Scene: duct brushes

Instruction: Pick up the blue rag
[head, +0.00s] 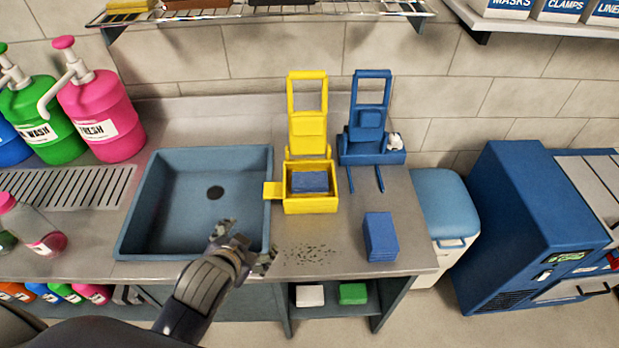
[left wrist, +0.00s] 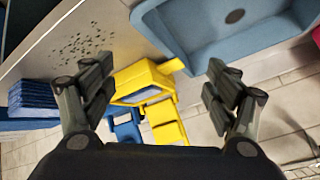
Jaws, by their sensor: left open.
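A stack of folded blue rags (head: 380,238) lies on the steel counter at the right, near the front edge. It also shows at the left of the left wrist view (left wrist: 32,97). Another blue piece (head: 310,182), perhaps cloth or water, lies inside the yellow wringer bucket (head: 311,206); the bucket also shows between my fingers in the left wrist view (left wrist: 147,78). My left gripper (head: 243,247) is open and empty over the sink's front right corner, left of the rag stack and apart from it. My right gripper is not in view.
The blue sink (head: 160,205) is at the left. A blue wringer frame (head: 371,120) stands behind the stack. Dark specks (head: 308,254) lie on the counter between gripper and stack. Pink (head: 100,115) and green (head: 40,120) pump bottles stand at the far left.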

